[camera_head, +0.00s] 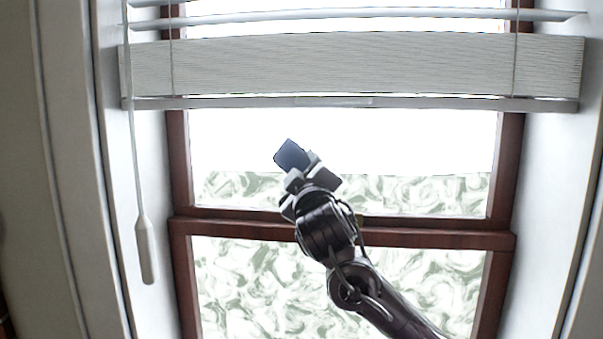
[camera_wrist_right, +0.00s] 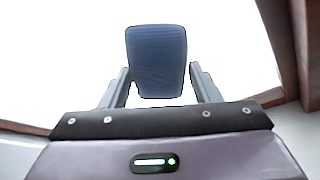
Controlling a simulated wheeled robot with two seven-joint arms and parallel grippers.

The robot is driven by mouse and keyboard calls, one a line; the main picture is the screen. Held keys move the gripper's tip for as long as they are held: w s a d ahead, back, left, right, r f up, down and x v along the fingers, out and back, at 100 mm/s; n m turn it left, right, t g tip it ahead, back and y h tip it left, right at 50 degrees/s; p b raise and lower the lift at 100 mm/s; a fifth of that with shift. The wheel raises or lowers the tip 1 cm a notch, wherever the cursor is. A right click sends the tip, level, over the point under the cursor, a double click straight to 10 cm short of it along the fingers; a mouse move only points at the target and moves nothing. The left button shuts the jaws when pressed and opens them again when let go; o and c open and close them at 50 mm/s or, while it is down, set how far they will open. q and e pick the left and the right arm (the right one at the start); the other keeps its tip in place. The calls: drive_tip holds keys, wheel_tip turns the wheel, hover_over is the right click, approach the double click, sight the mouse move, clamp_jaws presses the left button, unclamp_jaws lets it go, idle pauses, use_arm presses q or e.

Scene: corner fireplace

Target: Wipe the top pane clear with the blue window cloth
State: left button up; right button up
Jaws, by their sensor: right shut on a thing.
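The blue window cloth (camera_head: 291,155) is a small, dark blue block-like pad in front of the top pane (camera_head: 420,145). My right gripper (camera_head: 306,168) is shut on it. The right wrist view shows the cloth (camera_wrist_right: 157,62) between the two grey fingers of that gripper (camera_wrist_right: 160,88). I cannot tell whether the cloth touches the glass. The top pane is plain white in its upper visible part, with a band of grey-green swirls along its lower part. The blind hides much of its top. My left gripper is not in view.
A pale slatted blind (camera_head: 350,66) hangs across the upper window. Its wand (camera_head: 146,250) hangs at the left. A brown crossbar (camera_head: 400,236) divides the top pane from the swirl-covered lower pane (camera_head: 240,285). White window reveals stand at both sides.

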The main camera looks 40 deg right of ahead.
drive_tip(key=shift+w+d, duration=0.4)
drive_tip(key=shift+d, duration=0.05)
drive_tip(key=shift+s, duration=0.1)
drive_tip(key=shift+s+d, duration=0.6)
drive_tip(key=shift+s, duration=0.2)
drive_tip(key=shift+s+d, duration=0.55)
drive_tip(key=shift+s, duration=0.2)
drive_tip(key=shift+d, duration=0.15)
drive_tip(key=shift+w, duration=0.1)
drive_tip(key=shift+w+a+b, duration=0.4)
drive_tip(key=shift+w+a, duration=0.25)
drive_tip(key=shift+w, duration=0.15)
drive_tip(key=shift+w+a+r, duration=0.1)
drive_tip(key=shift+w+a, duration=0.5)
drive_tip(key=shift+w, duration=0.15)
